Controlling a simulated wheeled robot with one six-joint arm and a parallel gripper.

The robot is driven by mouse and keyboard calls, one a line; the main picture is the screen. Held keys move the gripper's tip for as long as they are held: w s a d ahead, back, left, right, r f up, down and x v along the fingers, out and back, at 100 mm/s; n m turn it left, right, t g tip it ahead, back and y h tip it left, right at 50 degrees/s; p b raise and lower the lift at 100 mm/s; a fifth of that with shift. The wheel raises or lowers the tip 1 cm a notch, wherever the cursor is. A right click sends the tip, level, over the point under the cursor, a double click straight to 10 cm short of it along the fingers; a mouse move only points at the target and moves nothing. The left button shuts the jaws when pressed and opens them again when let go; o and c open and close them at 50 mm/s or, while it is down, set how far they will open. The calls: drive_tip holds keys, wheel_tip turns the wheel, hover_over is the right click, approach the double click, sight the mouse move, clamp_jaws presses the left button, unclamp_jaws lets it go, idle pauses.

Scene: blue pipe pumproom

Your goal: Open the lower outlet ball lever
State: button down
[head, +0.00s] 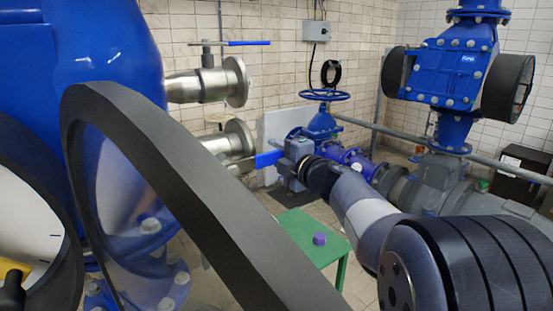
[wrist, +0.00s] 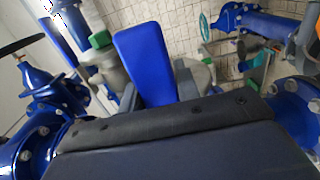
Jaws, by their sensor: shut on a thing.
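The lower outlet ball lever has a blue handle (head: 268,158), in front of the lower steel outlet (head: 230,140) in the head view. My gripper (head: 287,158) is shut on the outer end of this handle. In the wrist view the blue handle (wrist: 145,62) stands up large from the dark gripper body (wrist: 170,130). The valve body and the root of the lever are partly hidden by a large dark ring rim in the head view. I cannot tell the lever's exact angle to its pipe.
The upper outlet (head: 200,86) has a similar blue lever (head: 245,43) just above. A dark ring rim (head: 165,165) fills the near left. A blue handwheel valve (head: 322,96) stands behind my gripper. A green table (head: 310,238) with a purple piece (head: 319,239) is below.

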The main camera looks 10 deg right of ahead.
drive_tip(key=shift+r, duration=0.55)
drive_tip(key=c, duration=1)
unclamp_jaws()
drive_tip(key=shift+f, duration=0.15)
drive_tip(key=shift+c, duration=0.2)
drive_tip(key=shift+f, duration=0.1)
drive_tip(key=shift+s, duration=0.1)
